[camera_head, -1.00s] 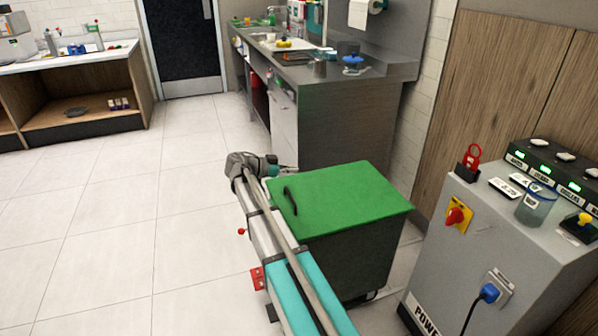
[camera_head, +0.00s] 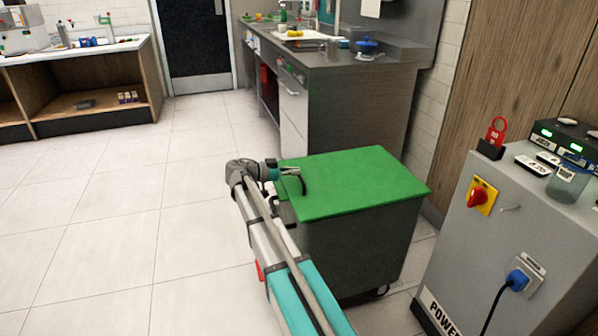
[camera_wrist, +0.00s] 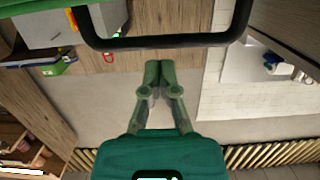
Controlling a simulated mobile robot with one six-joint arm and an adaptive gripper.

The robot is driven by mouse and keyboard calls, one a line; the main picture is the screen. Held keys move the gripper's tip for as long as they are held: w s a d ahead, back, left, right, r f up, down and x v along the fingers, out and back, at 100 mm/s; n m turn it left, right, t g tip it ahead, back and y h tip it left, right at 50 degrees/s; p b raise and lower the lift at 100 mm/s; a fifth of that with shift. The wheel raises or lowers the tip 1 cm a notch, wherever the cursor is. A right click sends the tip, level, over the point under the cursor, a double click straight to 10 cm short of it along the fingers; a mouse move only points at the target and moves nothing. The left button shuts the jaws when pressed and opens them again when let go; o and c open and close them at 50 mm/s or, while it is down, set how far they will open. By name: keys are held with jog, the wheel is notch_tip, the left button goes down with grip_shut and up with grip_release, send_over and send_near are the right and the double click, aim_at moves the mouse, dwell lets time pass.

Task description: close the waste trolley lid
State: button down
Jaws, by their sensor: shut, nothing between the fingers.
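The waste trolley (camera_head: 362,248) is a dark grey bin in the middle of the head view. Its green lid (camera_head: 365,185) lies flat across the top, with no gap that I can make out. A black bar handle (camera_head: 303,184) stands at the lid's left end. My gripper (camera_head: 298,171) is just above the lid, close beside the handle. In the wrist view, my gripper (camera_wrist: 157,66) is shut and empty, and the handle (camera_wrist: 165,41) crosses in front of it. I cannot tell whether they touch.
A grey power cabinet (camera_head: 455,245) with a red switch and blue plug stands close right of the trolley. A grey counter (camera_head: 355,105) with a sink stands behind it. The tiled floor (camera_head: 120,230) to the left is clear.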

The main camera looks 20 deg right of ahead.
jog(key=shift+a+f+b, duration=0.15)
jog(key=shift+f+b, duration=0.4)
jog(key=shift+f, duration=0.25)
jog(key=shift+s+a+f, duration=0.1)
jog(key=shift+s+f, duration=0.05)
jog(key=shift+s, duration=0.05)
jog(key=shift+w, duration=0.15)
